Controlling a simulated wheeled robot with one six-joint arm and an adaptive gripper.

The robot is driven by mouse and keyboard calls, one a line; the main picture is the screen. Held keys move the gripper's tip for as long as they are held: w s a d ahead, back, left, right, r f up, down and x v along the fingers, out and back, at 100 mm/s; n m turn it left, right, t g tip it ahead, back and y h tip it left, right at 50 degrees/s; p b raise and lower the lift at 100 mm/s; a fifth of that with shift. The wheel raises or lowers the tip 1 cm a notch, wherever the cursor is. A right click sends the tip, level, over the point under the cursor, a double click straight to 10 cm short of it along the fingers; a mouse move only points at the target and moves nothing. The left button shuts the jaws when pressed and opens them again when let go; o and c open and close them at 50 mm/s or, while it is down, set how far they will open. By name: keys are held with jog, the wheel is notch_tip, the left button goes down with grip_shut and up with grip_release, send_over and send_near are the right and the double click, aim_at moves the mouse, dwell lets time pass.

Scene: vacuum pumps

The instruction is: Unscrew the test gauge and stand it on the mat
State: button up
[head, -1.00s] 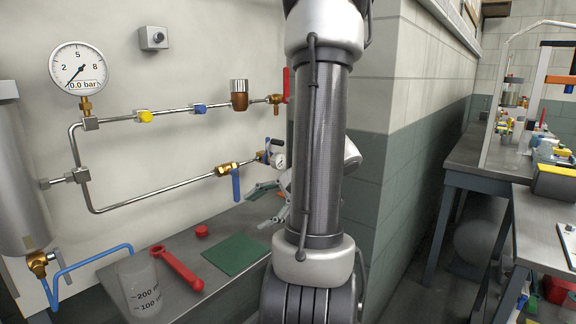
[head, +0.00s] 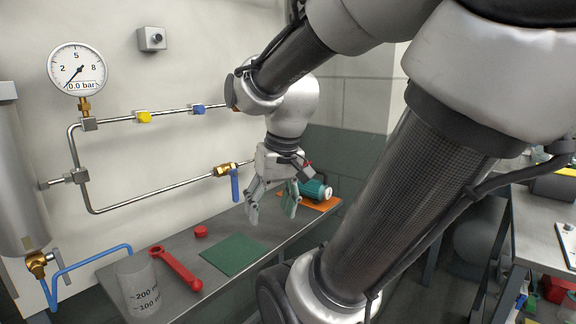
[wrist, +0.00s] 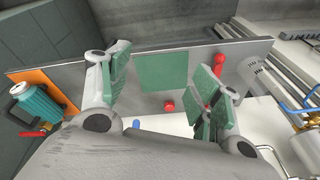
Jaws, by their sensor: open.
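My gripper (head: 271,213) hangs over the metal bench, fingers pointing down, open and empty. In the wrist view its two fingers (wrist: 168,75) are spread wide with nothing between them. The green mat (head: 235,254) lies flat and bare on the bench, left of and below my gripper; it also shows in the wrist view (wrist: 163,70). The small gauge at the right end of the lower pipe, seen earlier, is hidden behind my gripper and wrist. A large dial gauge (head: 77,68) reading 0.0 bar stands upright on the pipework at the upper left.
A red wrench (head: 176,269), red cap (head: 201,232) and clear beaker (head: 138,288) are on the bench left of the mat. A teal pump (head: 315,189) is on an orange mat (head: 325,204) at right. A blue-handled valve (head: 235,184) is on the lower pipe.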

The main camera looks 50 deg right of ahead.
jog(key=w+d+f+m+t+y, duration=0.3)
jog(key=w+d+m+y, duration=0.15)
jog(key=m, duration=0.65)
jog(key=w+d+f+m+t+y, duration=0.35)
jog(key=w+m, duration=0.25)
jog(key=m, duration=0.5)
jog(key=w+d+r+m+t+h, duration=0.2)
jog(key=w+d+m+t+h, duration=0.1)
jog(key=d+m, duration=0.3)
jog(key=w+d+r+m+t+h, duration=0.3)
jog(key=d+m+t, duration=0.3)
jog(key=d, duration=0.4)
jog(key=shift+w+r+m+h, duration=0.3)
jog(key=shift+w+m+h, duration=0.3)
jog(key=shift+w+m, duration=0.15)
jog(key=shift+w, duration=0.15)
jog(key=shift+w+a, duration=0.15)
jog(key=shift+w, duration=0.95)
jog(key=shift+w+a, duration=0.1)
jog(key=shift+w, duration=1)
